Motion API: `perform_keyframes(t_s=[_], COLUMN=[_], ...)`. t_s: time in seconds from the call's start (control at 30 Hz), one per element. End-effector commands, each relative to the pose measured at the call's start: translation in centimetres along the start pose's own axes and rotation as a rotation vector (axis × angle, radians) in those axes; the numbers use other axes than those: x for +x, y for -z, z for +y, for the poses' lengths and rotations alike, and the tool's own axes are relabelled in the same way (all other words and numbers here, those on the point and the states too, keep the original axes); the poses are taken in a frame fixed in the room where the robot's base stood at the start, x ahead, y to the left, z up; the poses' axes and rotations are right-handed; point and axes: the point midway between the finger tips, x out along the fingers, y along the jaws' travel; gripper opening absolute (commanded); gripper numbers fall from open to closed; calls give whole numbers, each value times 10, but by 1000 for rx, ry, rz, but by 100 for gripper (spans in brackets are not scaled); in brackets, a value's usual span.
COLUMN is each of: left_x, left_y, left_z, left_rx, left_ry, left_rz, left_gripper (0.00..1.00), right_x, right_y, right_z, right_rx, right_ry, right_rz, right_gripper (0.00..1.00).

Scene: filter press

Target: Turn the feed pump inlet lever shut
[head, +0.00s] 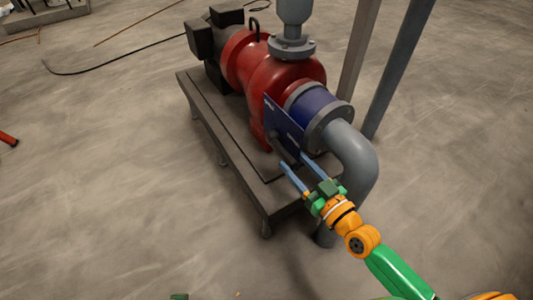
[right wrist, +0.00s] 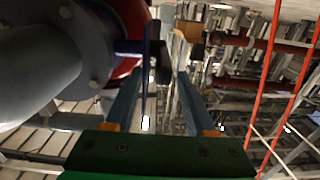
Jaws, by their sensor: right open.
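The red feed pump (head: 275,75) stands on a grey plinth, with a blue inlet valve (head: 312,108) on its near end. A flat blue plate (head: 284,124) faces left on the valve. A dark lever (head: 283,150) shows low in front of this plate; its far end is hard to make out. My right gripper (head: 294,162) is open, its two blue fingers pointing at the lever. In the right wrist view a dark block (right wrist: 161,66), apparently the lever, lies between the fingers (right wrist: 160,85). I cannot tell whether they touch it.
A grey elbow pipe (head: 353,158) bends down from the valve, close beside my right gripper. Two grey posts (head: 398,70) stand behind it. The plinth (head: 225,140) juts out below the pump.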

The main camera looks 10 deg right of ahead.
Motion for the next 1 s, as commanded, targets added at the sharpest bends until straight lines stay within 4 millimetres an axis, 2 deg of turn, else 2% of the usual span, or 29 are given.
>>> perform_keyframes(t_s=[0.1, 0.23, 0.53, 0.73, 1.0], left_x=[-5, -11, -15, -15, -15], left_y=[4, 8, 9, 9, 9], left_z=[0, 0, 0, 0, 0], left_rx=[-1, -1, -1, -1, -1], left_ry=[-1, -1, -1, -1, -1], left_rz=[7, 13, 13, 13, 13], left_gripper=[68, 68, 68, 68, 68], right_x=[26, 44, 51, 50, 50], right_y=[-1, -1, -1, -1, -1], right_z=[0, 0, 0, 0, 0], right_rx=[3, 1, 1, 1, 1], right_ry=[-1, -2, 0, 0, 0], right_rz=[5, 2, -1, -2, -2], right_gripper=[55, 55, 55, 1, 0])
